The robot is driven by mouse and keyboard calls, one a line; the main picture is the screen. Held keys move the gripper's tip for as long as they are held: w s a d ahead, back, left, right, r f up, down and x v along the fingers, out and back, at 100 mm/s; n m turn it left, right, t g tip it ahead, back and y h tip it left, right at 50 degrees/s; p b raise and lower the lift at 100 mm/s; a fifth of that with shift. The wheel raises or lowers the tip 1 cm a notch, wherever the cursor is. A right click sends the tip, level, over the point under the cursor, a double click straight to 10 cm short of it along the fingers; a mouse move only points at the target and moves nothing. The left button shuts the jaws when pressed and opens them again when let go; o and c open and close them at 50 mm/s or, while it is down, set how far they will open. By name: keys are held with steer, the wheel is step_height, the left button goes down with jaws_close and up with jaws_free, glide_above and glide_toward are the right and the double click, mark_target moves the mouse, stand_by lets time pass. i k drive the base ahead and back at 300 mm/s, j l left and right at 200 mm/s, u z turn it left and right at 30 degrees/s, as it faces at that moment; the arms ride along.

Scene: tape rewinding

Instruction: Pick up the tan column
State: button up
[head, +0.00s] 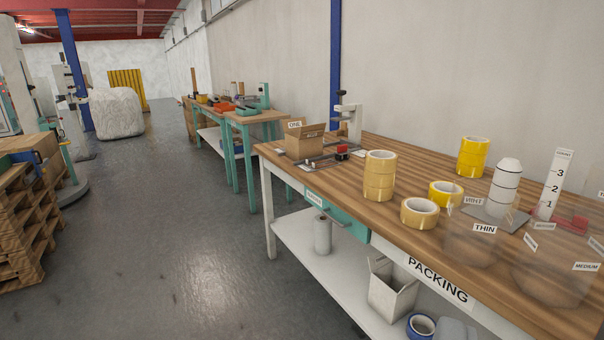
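The tan column (380,175) is a stack of tan tape rolls standing upright on the wooden packing bench (345,150), left of the bench's middle. Its full front side shows and nothing covers it. A single tan roll (419,213) lies just right of it, nearer the front edge, with a small gap between them. My gripper does not show in the head view, so its place and opening cannot be seen.
Behind stand a yellow roll (446,193) and a yellow stack (472,156). At right are a white banded column (507,182), a numbered gauge (552,185) and clear bins labelled THIN (484,229) and MEDIUM (586,267). A cardboard box (305,142) stands left. The floor (190,240) is open.

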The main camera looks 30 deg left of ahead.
mark_target(380, 168)
steer(key=u, duration=0.3)
steer(key=i+j, duration=0.1)
steer(key=i, duration=0.5)
steer(key=i+j+z, duration=0.1)
steer(key=i, duration=0.5)
steer(key=i+j, duration=0.2)
steer(key=i, duration=0.4)
steer(key=z, duration=0.05)
